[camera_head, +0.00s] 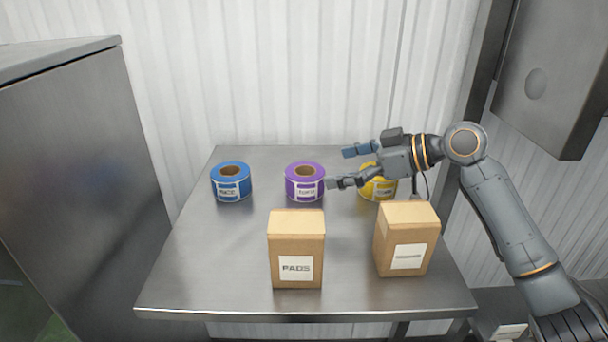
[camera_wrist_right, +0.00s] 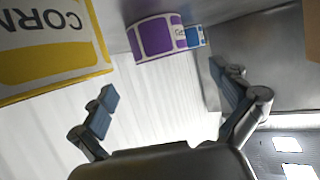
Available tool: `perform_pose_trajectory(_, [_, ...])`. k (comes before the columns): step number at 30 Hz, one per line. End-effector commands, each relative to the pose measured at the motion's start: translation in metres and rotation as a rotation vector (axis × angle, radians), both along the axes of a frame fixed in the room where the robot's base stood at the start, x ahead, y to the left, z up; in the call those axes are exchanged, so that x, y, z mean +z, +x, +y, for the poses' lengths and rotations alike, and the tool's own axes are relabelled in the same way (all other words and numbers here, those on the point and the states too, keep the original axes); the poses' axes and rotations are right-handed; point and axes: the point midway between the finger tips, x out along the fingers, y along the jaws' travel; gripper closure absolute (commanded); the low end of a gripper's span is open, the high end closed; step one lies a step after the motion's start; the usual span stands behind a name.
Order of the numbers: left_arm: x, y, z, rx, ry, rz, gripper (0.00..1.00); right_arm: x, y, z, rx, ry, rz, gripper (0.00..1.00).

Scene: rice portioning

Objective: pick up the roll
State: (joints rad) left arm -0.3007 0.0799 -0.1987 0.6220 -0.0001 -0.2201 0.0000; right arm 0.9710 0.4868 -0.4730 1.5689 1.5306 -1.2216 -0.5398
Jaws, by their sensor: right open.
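Three label rolls stand in a row at the back of the metal table: a blue roll (camera_head: 231,194) at left, a purple roll (camera_head: 305,196) in the middle and a yellow roll (camera_head: 378,195) at right. My right gripper (camera_head: 349,168) is open and empty, its fingers pointing left towards the purple roll, just right of it. It partly hides the yellow roll. In the right wrist view, the yellow roll (camera_wrist_right: 40,76), reading CORN, is close at the upper left. The purple roll (camera_wrist_right: 157,38) and blue roll (camera_wrist_right: 195,36) lie beyond the open fingers (camera_wrist_right: 170,98). My left gripper is out of view.
Two cardboard boxes stand towards the front of the table (camera_head: 205,285): one marked PADS (camera_head: 297,243) and another (camera_head: 405,245) at right. A metal cabinet (camera_head: 75,190) stands at left. The left front of the table is clear.

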Motion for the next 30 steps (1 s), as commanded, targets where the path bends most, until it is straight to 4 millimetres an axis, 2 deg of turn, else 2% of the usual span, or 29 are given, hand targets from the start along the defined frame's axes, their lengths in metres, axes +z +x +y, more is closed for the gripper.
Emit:
perform_pose_trajectory(7, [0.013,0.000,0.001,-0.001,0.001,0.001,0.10,-0.004,0.005,0.017,0.001,0.000,0.002,0.00])
perform_pose_trajectory(12, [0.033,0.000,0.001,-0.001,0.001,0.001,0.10,-0.008,0.010,0.039,0.002,0.000,0.003,0.00])
perform_pose_trajectory(15, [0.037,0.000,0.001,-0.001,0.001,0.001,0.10,-0.016,0.015,0.050,0.000,0.002,0.004,0.00])
perform_pose_trajectory(25, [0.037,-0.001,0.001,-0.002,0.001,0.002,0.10,-0.022,0.018,0.055,-0.002,0.000,0.000,0.00])
perform_pose_trajectory(30, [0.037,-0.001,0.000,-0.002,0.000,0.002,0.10,-0.022,0.018,0.055,-0.002,0.000,0.000,0.35])
